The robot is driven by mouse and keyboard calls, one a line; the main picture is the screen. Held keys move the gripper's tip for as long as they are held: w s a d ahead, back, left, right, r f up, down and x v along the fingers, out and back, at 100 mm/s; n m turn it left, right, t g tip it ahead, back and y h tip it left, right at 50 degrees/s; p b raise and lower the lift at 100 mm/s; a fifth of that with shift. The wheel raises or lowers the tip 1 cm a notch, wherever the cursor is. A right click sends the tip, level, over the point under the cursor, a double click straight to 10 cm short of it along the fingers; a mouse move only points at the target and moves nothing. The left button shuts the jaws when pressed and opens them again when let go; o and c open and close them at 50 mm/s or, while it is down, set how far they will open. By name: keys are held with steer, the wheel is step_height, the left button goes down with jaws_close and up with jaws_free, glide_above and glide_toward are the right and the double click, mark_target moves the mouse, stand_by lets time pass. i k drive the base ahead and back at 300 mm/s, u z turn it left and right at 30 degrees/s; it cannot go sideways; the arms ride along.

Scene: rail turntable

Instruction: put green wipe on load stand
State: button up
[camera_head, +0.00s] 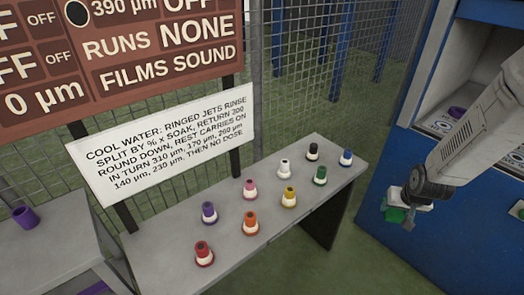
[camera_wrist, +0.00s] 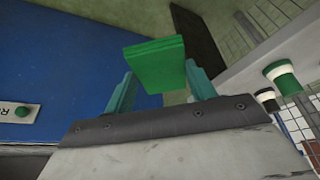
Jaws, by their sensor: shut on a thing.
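My gripper (camera_head: 397,207) is at the right of the head view, in front of the blue cabinet (camera_head: 375,228). It is shut on the green wipe (camera_head: 395,216), a small green block. In the wrist view the green wipe (camera_wrist: 155,64) sits between the two teal fingers of my gripper (camera_wrist: 163,84), held clear of any surface. Fingers and arm partly hide it in the head view. I cannot tell which surface is the load stand; no label naming it is readable.
A grey table (camera_head: 165,240) carries several coloured bottles, including a green one (camera_head: 320,175). A white sign (camera_head: 160,145) and mesh fence stand behind. Green floor is clear between table and cabinet.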

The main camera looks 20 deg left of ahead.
mark_target(57, 248)
steer(key=u, duration=0.15)
steer(key=k, duration=1)
steer(key=u, duration=1.6)
steer(key=i, duration=0.4)
steer(key=u, duration=0.05)
